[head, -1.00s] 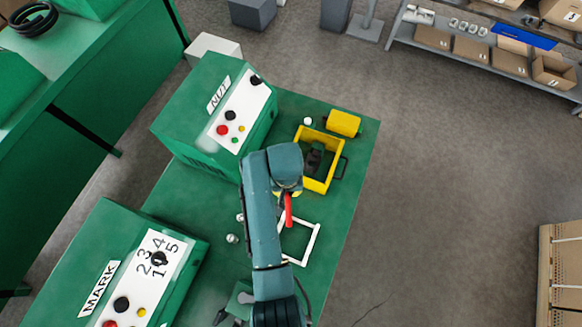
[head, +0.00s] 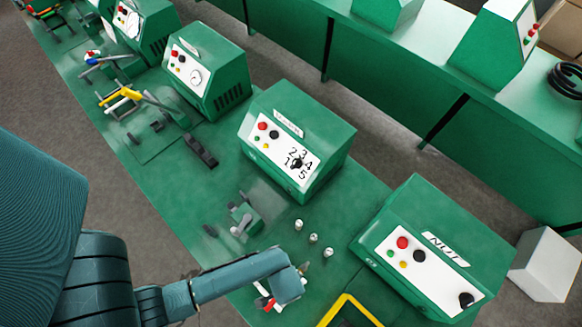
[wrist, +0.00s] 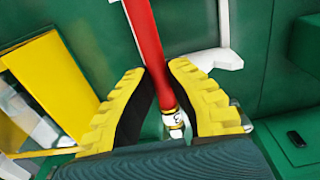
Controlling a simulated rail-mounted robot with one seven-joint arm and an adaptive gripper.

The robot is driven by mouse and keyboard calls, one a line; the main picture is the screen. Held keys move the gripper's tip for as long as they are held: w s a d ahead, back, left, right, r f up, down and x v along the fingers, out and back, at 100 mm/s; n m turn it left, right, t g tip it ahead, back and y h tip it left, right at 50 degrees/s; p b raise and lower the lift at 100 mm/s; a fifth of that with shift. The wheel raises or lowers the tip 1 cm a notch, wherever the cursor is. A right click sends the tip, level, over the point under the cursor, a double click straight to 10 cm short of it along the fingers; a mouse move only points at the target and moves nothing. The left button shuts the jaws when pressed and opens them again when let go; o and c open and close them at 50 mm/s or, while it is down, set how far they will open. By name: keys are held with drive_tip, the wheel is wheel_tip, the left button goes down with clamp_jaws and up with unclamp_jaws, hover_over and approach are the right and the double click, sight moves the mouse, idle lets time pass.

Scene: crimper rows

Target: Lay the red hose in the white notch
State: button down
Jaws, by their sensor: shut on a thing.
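My gripper (wrist: 160,80) is shut on the red hose (wrist: 148,35), which runs between its yellow-ribbed fingers. A pale end fitting with dark and gold bands (wrist: 174,122) shows at the hose's near end. A white outline (wrist: 223,25) on the green bench, seemingly the white notch, lies behind and beside the hose. The hose crosses it in the wrist view; I cannot tell whether they touch. In the head view my gripper (head: 288,287) is low over the bench, with a bit of red hose (head: 264,301) beside it. The arm hides most of the white outline there.
The yellow-edged bin (head: 348,302) stands close by and also shows at the left of the wrist view (wrist: 55,75). Several small metal pegs (head: 314,238) stand behind my gripper. The NUT machine (head: 435,240) and numbered machine (head: 300,135) stand on the bench's far side.

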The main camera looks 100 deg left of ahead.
drive_tip(key=shift+w+f+b, duration=0.1)
drive_tip(key=shift+f+b, duration=2.5)
drive_tip(key=shift+f, duration=0.8)
drive_tip(key=c, duration=1.1)
unclamp_jaws()
wheel_tip(320, 180, up, 12)
drive_tip(key=shift+r, duration=0.1)
